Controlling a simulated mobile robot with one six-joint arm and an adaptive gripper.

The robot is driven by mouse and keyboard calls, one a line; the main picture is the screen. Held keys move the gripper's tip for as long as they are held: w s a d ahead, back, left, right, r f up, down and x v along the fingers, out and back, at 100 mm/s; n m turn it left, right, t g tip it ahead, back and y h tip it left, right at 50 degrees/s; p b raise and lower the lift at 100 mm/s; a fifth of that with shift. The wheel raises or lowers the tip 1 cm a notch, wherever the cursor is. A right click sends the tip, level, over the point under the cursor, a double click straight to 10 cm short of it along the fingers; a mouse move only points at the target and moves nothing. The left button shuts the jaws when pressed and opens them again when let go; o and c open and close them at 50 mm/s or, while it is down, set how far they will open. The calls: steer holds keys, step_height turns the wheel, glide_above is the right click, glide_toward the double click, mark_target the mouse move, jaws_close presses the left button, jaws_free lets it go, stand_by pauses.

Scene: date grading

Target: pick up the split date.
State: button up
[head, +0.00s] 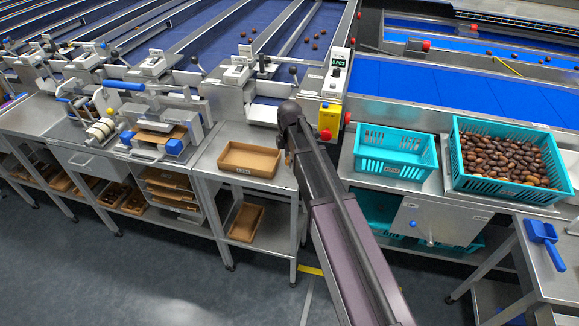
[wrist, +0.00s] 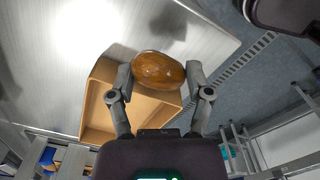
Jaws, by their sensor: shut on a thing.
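A glossy brown date (wrist: 158,68) sits between the two fingers of my gripper (wrist: 159,76) in the wrist view. The fingers are shut on its sides. I cannot make out a split on the side that shows. The date is in front of a tan open tray (wrist: 97,98) and a steel table top; its height above them is hard to tell. In the head view the tan tray (head: 249,174) stands on the small steel table, just left of my arm.
An empty-looking teal crate (head: 396,172) and a teal crate full of dates (head: 486,197) stand on the bench to the right. A yellow box with a red button (head: 326,134) is close behind my arm. A blue scoop (head: 544,240) lies at far right.

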steer(key=shift+f+b, duration=1.15)
steer(key=shift+f, duration=0.3)
steer(key=shift+f, duration=0.2)
steer(key=o, duration=0.8)
steer(key=shift+r, duration=0.25)
step_height(320, 180, up, 12)
steer(key=p, duration=1.2)
steer(key=shift+s, duration=0.1)
